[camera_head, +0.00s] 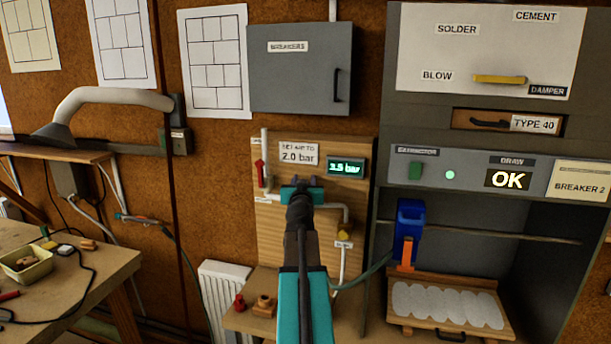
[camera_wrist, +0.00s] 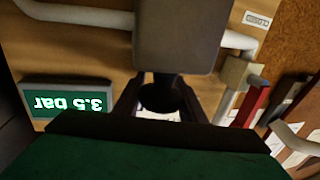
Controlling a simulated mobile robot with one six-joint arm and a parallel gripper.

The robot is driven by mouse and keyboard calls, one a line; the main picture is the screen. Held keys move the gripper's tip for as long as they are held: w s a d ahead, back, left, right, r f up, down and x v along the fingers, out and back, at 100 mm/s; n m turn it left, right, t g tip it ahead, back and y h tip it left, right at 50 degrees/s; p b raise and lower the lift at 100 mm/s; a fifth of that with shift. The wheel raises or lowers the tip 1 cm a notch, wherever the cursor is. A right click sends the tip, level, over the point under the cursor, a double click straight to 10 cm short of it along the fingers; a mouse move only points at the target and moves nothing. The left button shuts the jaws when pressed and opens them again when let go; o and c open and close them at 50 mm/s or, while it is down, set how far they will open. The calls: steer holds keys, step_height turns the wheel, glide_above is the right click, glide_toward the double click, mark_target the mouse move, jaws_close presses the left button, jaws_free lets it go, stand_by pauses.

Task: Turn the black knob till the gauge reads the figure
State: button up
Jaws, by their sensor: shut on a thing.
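The black knob (camera_wrist: 160,97) sits between my fingers in the wrist view; in the head view my arm hides it. My gripper (camera_head: 302,186) is shut on the knob at the wooden board. The gauge (camera_head: 345,168) is a small dark display to the upper right of my gripper, with lit digits reading 3.5 bar. It also shows in the wrist view (camera_wrist: 67,103), upside down, with the same reading. A white sign (camera_head: 298,154) above my gripper reads "SET AIR TO 2.0 bar".
A red lever (camera_head: 259,173) is on the pipe left of the knob. Grey pipework (camera_head: 335,206) runs to the right of my gripper. A grey breaker box (camera_head: 302,68) hangs above. A blue tool (camera_head: 408,222) hangs at the right, over a tray (camera_head: 425,322).

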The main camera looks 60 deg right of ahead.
steer(key=shift+w+t+p, duration=0.1)
steer(key=shift+t+p, duration=0.2)
steer(key=shift+p, duration=0.2)
steer(key=o, duration=0.8)
steer(key=shift+a, duration=0.1)
steer(key=shift+s+a+f+b, duration=0.1)
steer(key=shift+s+a+b, duration=0.35)
steer(key=shift+a, duration=0.15)
steer(key=b+v, duration=0.9)
steer(key=v, duration=0.1)
steer(key=shift+a+b, duration=0.1)
steer(key=shift+b, duration=0.3)
